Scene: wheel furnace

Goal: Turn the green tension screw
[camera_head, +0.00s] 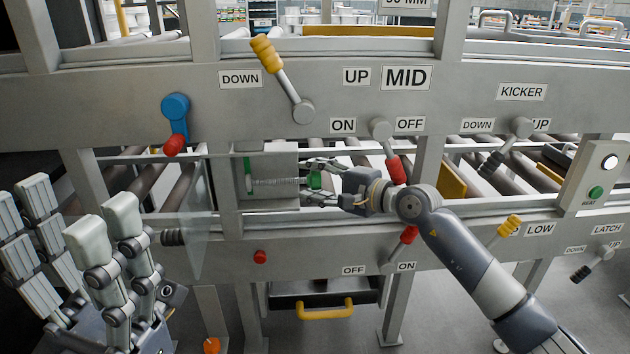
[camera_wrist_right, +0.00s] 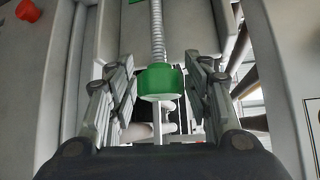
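The green tension screw's head (camera_head: 314,180) sits on a threaded rod that runs left into a recessed box (camera_head: 270,162) in the grey machine frame. My right gripper (camera_head: 306,181) reaches in from the right, open, with a finger above and a finger below the head. In the right wrist view, the green head (camera_wrist_right: 160,82) is between the open fingers (camera_wrist_right: 160,85), with a gap on both sides. Its rod (camera_wrist_right: 157,30) runs away from me. My left gripper (camera_head: 72,225) is open and empty in the lower left foreground, away from the screw.
A red-handled lever (camera_head: 393,165) stands close above my right wrist, and another red-handled lever (camera_head: 408,237) is below it. A yellow lever (camera_head: 270,60) and a blue lever (camera_head: 175,115) are on the upper beam. A clear panel (camera_head: 190,230) stands near my left gripper.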

